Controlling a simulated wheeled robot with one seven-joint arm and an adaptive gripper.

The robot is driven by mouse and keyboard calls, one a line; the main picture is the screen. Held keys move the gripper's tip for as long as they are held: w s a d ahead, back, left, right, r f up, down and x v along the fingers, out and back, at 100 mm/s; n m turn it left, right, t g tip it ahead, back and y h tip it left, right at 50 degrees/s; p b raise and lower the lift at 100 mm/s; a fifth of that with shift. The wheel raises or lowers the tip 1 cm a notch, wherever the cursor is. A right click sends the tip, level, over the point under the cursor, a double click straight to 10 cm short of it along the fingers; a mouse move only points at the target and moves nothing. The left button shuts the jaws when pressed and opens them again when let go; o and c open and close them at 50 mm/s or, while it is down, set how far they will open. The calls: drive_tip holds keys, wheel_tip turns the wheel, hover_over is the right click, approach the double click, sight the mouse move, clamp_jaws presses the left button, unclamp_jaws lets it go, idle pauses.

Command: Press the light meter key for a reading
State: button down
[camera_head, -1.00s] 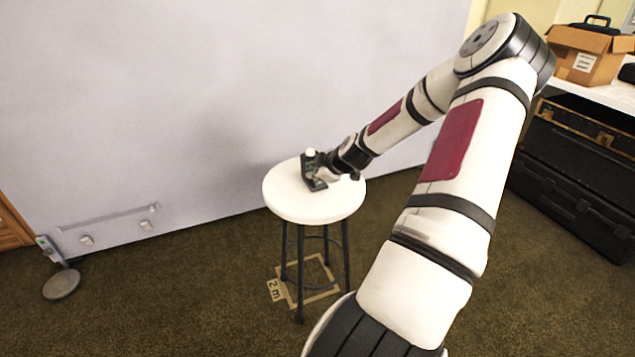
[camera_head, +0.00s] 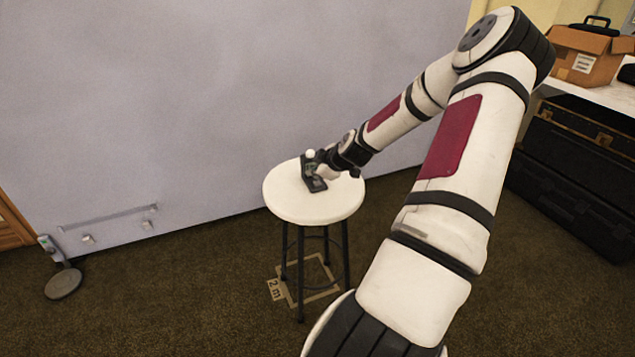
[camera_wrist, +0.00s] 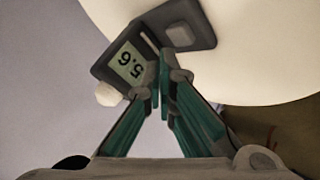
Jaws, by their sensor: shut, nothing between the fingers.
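The light meter (camera_head: 307,171) is a small dark device on the white round stool top (camera_head: 290,204), with a white dome above it. In the wrist view, the meter (camera_wrist: 103,66) shows a lit screen reading 5.6, upside down in the picture. Its dark foot carries a light grey square (camera_wrist: 180,34); I cannot tell whether this is the key. My gripper (camera_wrist: 162,84) is shut and empty, its fingertips close against the meter's face beside the screen. They hide part of that face, and I cannot tell whether they touch it.
A grey wall panel (camera_head: 150,100) stands behind the stool. A device on a round base (camera_head: 63,284) stands on the floor at left. Dark cases (camera_head: 570,190) and an open cardboard box (camera_head: 586,55) are at right. A tape mark (camera_head: 276,290) lies under the stool.

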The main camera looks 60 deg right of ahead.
sight(307, 162)
drive_tip(key=shift+r+p, duration=1.9)
drive_tip(key=shift+r, duration=0.65)
drive_tip(key=shift+a, duration=0.1)
